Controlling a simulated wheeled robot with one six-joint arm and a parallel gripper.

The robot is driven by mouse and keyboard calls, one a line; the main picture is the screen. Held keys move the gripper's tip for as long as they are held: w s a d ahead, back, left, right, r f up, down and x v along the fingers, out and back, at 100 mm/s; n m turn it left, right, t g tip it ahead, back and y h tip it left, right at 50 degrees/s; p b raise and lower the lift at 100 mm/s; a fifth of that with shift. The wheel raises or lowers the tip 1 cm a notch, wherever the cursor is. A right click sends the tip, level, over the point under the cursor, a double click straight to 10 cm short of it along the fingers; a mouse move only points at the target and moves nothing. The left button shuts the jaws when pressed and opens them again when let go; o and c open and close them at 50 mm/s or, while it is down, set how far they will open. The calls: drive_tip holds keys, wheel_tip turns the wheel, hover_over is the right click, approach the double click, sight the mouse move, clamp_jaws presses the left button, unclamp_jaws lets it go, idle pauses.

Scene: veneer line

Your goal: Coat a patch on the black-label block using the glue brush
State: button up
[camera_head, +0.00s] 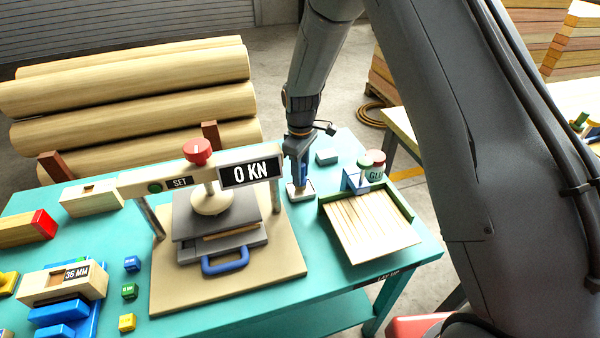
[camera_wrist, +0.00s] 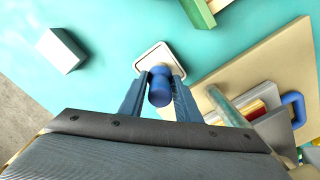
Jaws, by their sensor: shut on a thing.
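My gripper (camera_head: 298,168) points down over the teal table, right of the press. In the wrist view my gripper (camera_wrist: 159,82) is shut on a blue upright cylinder (camera_wrist: 159,92), which looks like the glue brush's handle. Its bristle end is hidden. A small white square dish (camera_head: 301,192) lies directly under it; in the wrist view the dish (camera_wrist: 154,54) shows just beyond the fingertips. I cannot tell whether the brush touches it. A plain grey block (camera_head: 327,157) stands behind and right of my gripper. I cannot make out a black-label block for certain.
A glue pot (camera_head: 374,172) stands behind a slatted wooden tray (camera_head: 372,228) to the right. The press (camera_head: 217,225) reading 0 KN is close on the left. A block labelled 36 MM (camera_head: 77,284) and small coloured blocks (camera_head: 130,291) lie farther left.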

drive_tip(key=shift+f+b, duration=0.3)
drive_tip(key=shift+f, duration=0.25)
idle(1.4)
drive_tip(key=shift+r, duration=0.1)
drive_tip(key=shift+r+p, duration=1.75)
drive_tip(key=shift+r, duration=1.7)
